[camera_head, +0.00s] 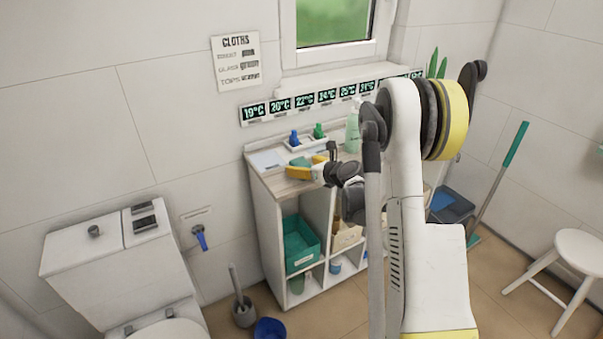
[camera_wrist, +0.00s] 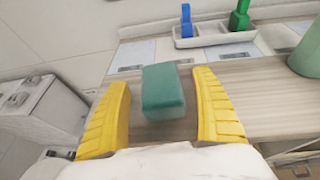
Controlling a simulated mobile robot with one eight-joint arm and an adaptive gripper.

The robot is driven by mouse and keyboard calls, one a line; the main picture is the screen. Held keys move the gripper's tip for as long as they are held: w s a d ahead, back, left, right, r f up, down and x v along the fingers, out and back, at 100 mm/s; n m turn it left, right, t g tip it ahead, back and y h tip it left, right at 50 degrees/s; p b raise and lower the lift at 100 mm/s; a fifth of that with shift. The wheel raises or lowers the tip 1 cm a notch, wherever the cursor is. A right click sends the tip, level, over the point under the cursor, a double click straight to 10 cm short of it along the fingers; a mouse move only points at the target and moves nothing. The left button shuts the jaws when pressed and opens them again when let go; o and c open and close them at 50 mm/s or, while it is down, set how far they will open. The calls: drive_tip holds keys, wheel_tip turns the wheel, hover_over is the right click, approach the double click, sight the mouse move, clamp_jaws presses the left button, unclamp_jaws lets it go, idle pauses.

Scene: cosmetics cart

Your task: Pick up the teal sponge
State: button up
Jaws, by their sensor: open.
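The teal sponge (camera_wrist: 163,91) is a small block on the wooden top of the cabinet. In the wrist view it lies between the two yellow fingers of my gripper (camera_wrist: 160,108), with a gap visible on each side. My gripper is open and neither finger appears to touch the sponge. In the head view my gripper (camera_head: 306,171) is over the left part of the cabinet top, and the sponge (camera_head: 300,162) shows only partly behind the yellow fingers.
A white tray (camera_wrist: 214,38) with a blue bottle (camera_wrist: 186,20) and a green bottle (camera_wrist: 239,16) stands behind the sponge. A pale green bottle (camera_head: 352,133) stands to the right. A toilet (camera_head: 122,262) is left of the cabinet. Bare wooden top (camera_wrist: 255,95) shows right of my gripper.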

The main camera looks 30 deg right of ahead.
drive_tip(key=shift+w+a+f, duration=0.1)
drive_tip(key=shift+w+f, duration=0.15)
drive_tip(key=shift+w, duration=0.35)
drive_tip(key=c, duration=1.1)
drive_tip(key=shift+o, duration=0.2)
drive_tip(key=shift+r, duration=0.1)
